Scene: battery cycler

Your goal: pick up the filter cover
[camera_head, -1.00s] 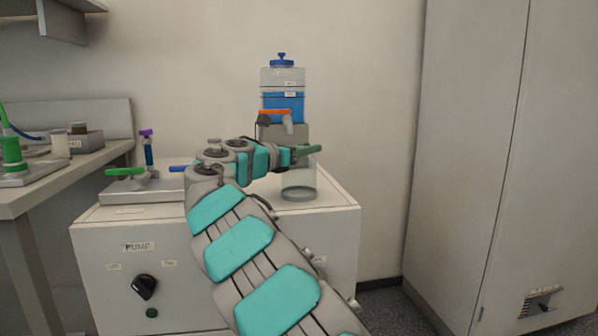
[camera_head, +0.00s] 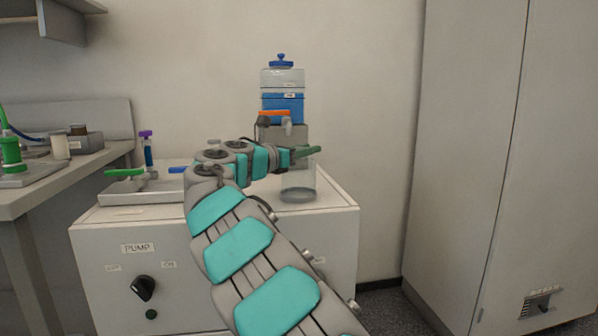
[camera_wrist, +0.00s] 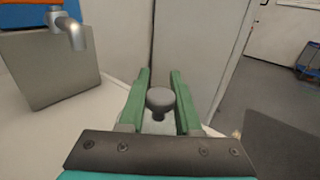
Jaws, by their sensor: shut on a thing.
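The filter cover (camera_head: 298,184) looks like a clear, round cover with a grey rim low down, on the right part of the pump cabinet's top. Its grey knob (camera_wrist: 160,99) shows between my green fingers in the wrist view. My gripper (camera_head: 307,152) is directly above the clear body in the head view; it also shows in the wrist view (camera_wrist: 160,76). It is shut on the knob. I cannot tell whether the cover's rim touches the surface below.
The white pump cabinet (camera_head: 210,230) is under the arm. A grey block (camera_wrist: 48,68) with a metal tap (camera_wrist: 68,28) stands close on the left in the wrist view. A blue-lidded container (camera_head: 283,92) stands behind the gripper. A tall grey cabinet (camera_head: 480,150) is at the right.

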